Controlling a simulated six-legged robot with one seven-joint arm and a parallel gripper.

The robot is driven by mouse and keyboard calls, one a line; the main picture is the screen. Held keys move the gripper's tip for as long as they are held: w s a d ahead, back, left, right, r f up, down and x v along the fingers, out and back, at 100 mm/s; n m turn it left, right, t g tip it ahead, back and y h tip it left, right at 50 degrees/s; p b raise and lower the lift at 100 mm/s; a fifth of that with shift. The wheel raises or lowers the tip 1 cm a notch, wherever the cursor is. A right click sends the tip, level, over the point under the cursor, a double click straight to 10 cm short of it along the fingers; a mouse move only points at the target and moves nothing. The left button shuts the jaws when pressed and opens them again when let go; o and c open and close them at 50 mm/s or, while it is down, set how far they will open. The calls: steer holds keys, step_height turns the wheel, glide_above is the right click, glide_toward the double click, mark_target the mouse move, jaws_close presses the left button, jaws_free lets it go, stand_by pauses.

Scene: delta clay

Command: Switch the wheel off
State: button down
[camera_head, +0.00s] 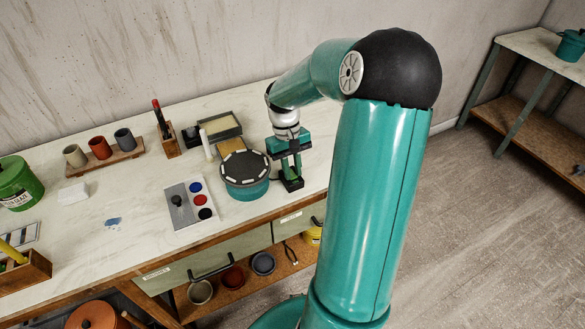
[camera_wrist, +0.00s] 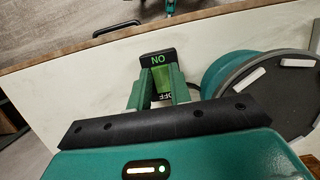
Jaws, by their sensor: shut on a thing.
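The wheel (camera_head: 246,168) is a teal round unit with a dark grey top and white pads around its rim. In the wrist view the wheel (camera_wrist: 270,85) is at the right. Its switch (camera_wrist: 158,58) is a small black box with a green middle, marked ON at the far end and OFF at the near end, partly hidden. My gripper (camera_wrist: 159,82) is over the switch, shut on it, with one teal finger at each side of the green part. In the head view my gripper (camera_head: 290,160) points down at the switch (camera_head: 292,183), right of the wheel.
The table's front edge is close to the switch. Cups (camera_head: 100,147) stand at the back left.

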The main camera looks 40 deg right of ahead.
steer(key=c, duration=1.3)
jaws_free()
steer(key=v, duration=1.4)
steer(key=shift+f, duration=0.1)
